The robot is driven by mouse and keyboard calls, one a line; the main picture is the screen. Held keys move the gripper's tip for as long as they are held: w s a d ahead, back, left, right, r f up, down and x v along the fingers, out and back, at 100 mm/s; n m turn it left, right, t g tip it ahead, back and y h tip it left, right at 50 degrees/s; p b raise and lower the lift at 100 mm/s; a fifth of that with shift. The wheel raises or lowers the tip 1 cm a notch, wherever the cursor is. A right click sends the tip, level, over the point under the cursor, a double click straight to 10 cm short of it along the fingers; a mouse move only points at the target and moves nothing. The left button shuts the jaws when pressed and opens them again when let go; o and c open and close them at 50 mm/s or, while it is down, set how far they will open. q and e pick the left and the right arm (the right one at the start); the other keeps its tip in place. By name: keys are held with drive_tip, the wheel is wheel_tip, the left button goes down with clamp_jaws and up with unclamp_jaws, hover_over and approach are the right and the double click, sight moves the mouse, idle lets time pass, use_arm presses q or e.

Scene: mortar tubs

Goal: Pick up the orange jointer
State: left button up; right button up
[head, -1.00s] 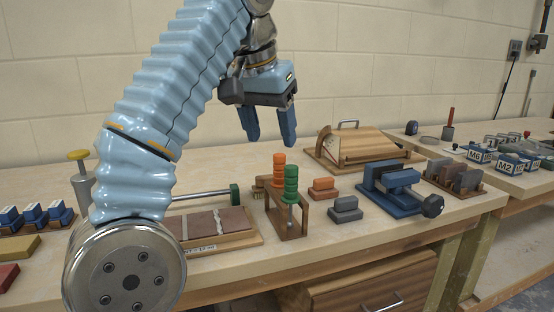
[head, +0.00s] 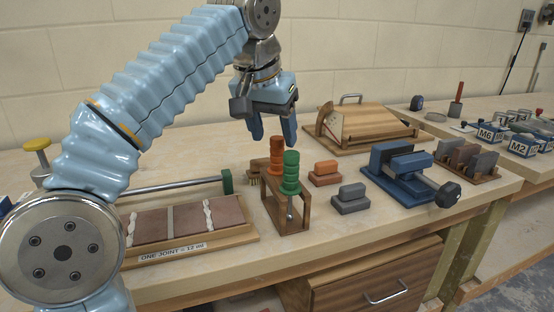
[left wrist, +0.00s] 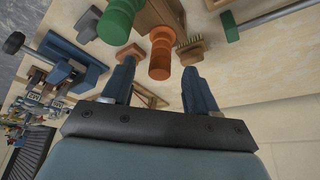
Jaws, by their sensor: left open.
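The orange jointer (head: 277,154) stands with its ribbed orange handle up in a small wooden stand (head: 272,208). The green-handled jointer (head: 291,172) stands beside it in the same stand, nearer the bench front. My left gripper (head: 274,138) is open and empty, fingers pointing down, close to the top of the orange handle. In the left wrist view, the orange handle (left wrist: 161,55) shows between the open fingertips (left wrist: 159,74), and the green handle (left wrist: 118,20) is off to the upper left. I see no contact with the handle. The orange jointer's lower part is largely hidden. My right gripper is not in view.
An orange block (head: 325,168) and a grey block (head: 350,192) sit right of the stand, with a blue vise (head: 405,172) beyond. A brush (head: 256,172) lies behind the stand. A brick joint board (head: 185,225) is to the left. A wooden box (head: 365,125) stands behind.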

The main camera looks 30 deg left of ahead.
sight(279, 153)
use_arm(q)
drive_tip(key=x, duration=0.6)
drive_tip(key=shift+w+f, duration=0.15)
drive_tip(key=shift+w, duration=0.1)
drive_tip(key=c, duration=1.1)
